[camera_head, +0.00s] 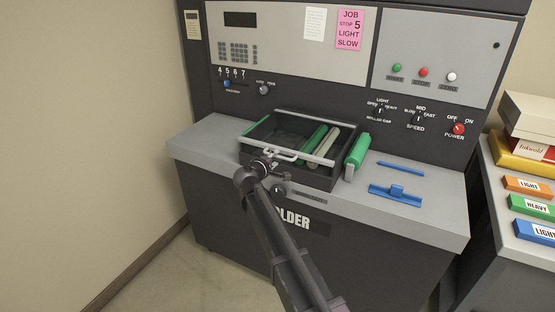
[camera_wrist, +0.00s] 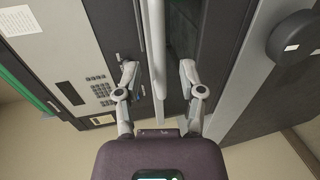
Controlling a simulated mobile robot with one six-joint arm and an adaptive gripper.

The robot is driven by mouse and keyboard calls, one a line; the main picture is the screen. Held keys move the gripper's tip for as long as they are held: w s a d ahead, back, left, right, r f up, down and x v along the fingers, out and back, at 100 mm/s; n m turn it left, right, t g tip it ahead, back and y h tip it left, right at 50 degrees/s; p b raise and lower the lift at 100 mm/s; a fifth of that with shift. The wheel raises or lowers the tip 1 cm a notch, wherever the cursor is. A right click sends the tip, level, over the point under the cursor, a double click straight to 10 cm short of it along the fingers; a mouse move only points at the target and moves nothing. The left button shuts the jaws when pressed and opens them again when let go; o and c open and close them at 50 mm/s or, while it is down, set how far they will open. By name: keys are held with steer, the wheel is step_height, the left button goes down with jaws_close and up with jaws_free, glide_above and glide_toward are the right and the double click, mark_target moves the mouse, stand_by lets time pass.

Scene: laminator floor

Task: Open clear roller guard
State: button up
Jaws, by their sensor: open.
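The roller bay (camera_head: 262,128) is a dark open-topped recess in the laminator's grey deck, with green and pale rollers inside. The clear roller guard is hard to make out; a pale bar with a white handle (camera_head: 285,155) runs along the bay's front side. My gripper (camera_head: 265,162) is at the left end of this handle. In the wrist view my gripper (camera_wrist: 159,75) is open, its fingers on either side of the white handle bar (camera_wrist: 154,40). Neither finger clearly touches the bar. The arm hides part of the bay's front.
A loose green roller (camera_head: 357,150) and blue tools (camera_head: 396,194) lie on the deck right of the bay. A dark knob (camera_head: 278,190) sits on the front below. The control panel (camera_head: 290,35) rises behind. A side table with labelled boxes (camera_head: 528,187) stands right.

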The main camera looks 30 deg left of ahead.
steer(key=shift+x, duration=1.4)
jaws_close()
